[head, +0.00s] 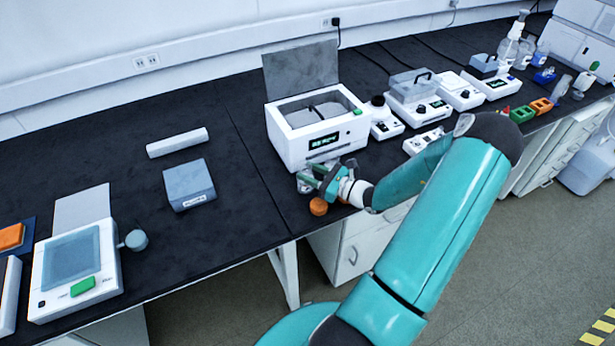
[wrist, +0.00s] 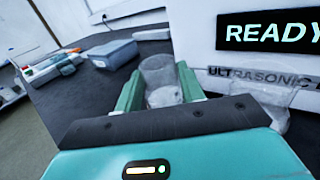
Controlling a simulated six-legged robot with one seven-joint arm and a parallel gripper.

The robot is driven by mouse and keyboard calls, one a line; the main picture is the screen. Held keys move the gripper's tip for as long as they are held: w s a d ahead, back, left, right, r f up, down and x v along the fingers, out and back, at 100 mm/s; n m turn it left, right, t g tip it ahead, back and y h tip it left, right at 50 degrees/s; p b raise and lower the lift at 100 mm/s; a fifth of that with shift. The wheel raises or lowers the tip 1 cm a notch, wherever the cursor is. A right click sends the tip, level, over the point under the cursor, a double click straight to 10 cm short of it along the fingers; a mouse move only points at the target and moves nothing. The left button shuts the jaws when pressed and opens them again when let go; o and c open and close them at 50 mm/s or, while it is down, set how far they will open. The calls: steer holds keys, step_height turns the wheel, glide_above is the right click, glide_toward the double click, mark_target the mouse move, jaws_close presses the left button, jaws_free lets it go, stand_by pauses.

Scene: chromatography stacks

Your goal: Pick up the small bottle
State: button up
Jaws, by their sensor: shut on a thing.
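My gripper (head: 317,178) is at the front edge of the dark bench, just in front of the white ultrasonic bath. In the wrist view, my two green fingers (wrist: 160,92) are shut on a small translucent, whitish bottle (wrist: 159,70). Its upper part stands out beyond the fingertips, and its lower part is partly hidden by the fingers and gripper body. In the head view the bottle is mostly hidden by my gripper. I cannot tell whether it touches the bench.
The ultrasonic bath (head: 300,145), lid raised, stands right behind my gripper; its READY display (wrist: 268,31) is close on the right. An orange round piece (head: 318,206) is near the bench edge. A grey box (head: 188,184) and a balance (head: 75,270) stand left, with clear bench between.

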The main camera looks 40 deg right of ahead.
mark_target(310, 169)
steer(key=shift+c, duration=0.2)
steer(key=shift+r, duration=0.15)
steer(key=shift+c, duration=0.4)
steer(key=shift+r, duration=0.35)
step_height(310, 169, up, 2)
steer(key=shift+r, duration=0.1)
steer(key=s+r, duration=0.9)
steer(key=s, duration=0.5)
steer(key=shift+r, duration=0.4)
steer(key=shift+s+d, duration=0.1)
steer(key=shift+d, duration=0.05)
